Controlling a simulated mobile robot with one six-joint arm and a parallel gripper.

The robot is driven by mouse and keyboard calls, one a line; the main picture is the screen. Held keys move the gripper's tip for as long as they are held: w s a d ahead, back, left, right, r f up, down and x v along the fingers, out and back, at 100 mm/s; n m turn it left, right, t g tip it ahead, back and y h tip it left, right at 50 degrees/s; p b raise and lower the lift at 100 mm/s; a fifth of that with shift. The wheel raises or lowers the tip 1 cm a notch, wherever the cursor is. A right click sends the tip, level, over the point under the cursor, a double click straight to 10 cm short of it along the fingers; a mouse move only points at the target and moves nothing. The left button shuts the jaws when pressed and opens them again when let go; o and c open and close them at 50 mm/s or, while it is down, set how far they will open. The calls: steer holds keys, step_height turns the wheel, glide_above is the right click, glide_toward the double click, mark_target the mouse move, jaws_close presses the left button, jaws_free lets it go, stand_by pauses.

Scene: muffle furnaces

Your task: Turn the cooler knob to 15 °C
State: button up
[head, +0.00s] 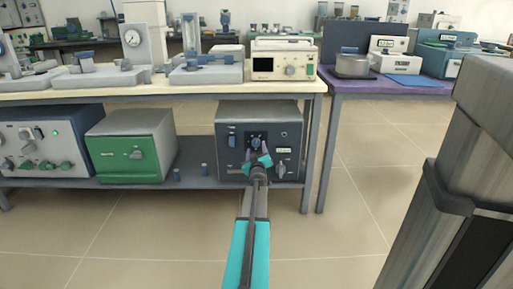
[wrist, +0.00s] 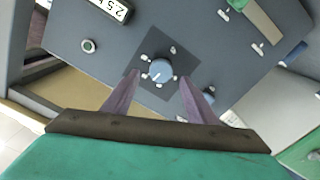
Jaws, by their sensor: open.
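The cooler (head: 231,111) is a grey box with a dark front on the lower shelf. Its blue round knob (wrist: 161,69) sits on a dark square plate with small white marks around it. A pale pointer line on the knob points to the lower left in the wrist view; the scale values are too small to read. My gripper (head: 257,162) is open in front of the cooler's face. In the wrist view its two purple fingers stand on either side of the knob, with gaps visible; I cannot tell how far they are from the panel.
A small display (wrist: 117,9) and a round green-ringed fitting (wrist: 88,46) are on the same panel. A green-fronted box (head: 128,157) stands left of the cooler on the shelf (head: 200,183). The table (head: 120,84) overhangs above. The floor in front is clear.

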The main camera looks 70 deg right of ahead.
steer(key=p+v, duration=0.2)
steer(key=v, duration=0.7)
steer(key=shift+s, duration=0.2)
stand_by(0.4)
